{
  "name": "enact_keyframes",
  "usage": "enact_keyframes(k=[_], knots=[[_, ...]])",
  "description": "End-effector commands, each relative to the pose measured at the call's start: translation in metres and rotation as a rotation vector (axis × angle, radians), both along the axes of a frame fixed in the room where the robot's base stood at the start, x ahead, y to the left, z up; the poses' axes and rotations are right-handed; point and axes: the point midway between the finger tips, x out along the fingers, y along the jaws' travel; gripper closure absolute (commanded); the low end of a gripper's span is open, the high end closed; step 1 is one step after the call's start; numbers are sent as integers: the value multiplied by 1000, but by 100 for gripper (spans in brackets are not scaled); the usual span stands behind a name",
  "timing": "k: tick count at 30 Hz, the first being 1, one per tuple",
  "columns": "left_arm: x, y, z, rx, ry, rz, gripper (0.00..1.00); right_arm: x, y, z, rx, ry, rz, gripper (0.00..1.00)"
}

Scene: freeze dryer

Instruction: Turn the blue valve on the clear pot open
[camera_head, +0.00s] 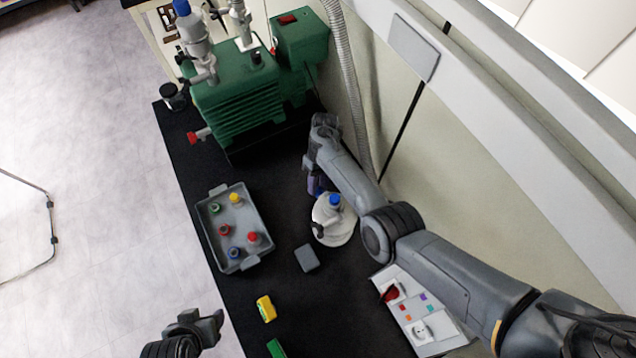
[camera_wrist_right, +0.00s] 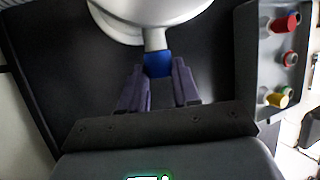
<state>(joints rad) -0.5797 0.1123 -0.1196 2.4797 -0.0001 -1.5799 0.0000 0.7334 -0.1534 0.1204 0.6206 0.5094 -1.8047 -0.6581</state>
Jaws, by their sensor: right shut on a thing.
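The clear pot, which looks whitish (camera_head: 334,226), stands on the black bench top; its rounded body (camera_wrist_right: 150,14) fills the top of the right wrist view. The blue valve (camera_wrist_right: 158,65) sits at the end of the pot's short neck. A blue part also shows at the pot in the head view. My right gripper (camera_wrist_right: 158,80) is shut on the blue valve, one dark finger on each side; its fingers are partly hidden by my arm in the head view. My left gripper (camera_head: 200,325) is at the bottom left, away from the pot; its jaw opening is unclear.
A grey tray (camera_head: 262,212) with several coloured-capped vials stands left of the pot. A small grey block (camera_head: 307,257) lies in front. The green pump (camera_head: 240,92) is behind, a ribbed hose (camera_head: 348,90) beside my right arm. A switch panel (camera_head: 416,312) is at lower right.

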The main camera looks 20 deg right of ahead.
Motion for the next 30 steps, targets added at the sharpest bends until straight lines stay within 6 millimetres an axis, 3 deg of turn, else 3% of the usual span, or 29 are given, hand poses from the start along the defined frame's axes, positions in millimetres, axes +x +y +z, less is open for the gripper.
enact_keyframes(k=[14, 22, 30], knots=[[0, 1, 18, 5, -1, -4, 43, -1, 3, 4, -124, -13, 4, 99], [0, 3, 33, 13, -1, -10, 43, -2, 7, 4, -349, -39, 5, 99], [0, 3, 25, 12, -2, -9, 43, -1, 12, -1, -601, -72, 4, 99]])
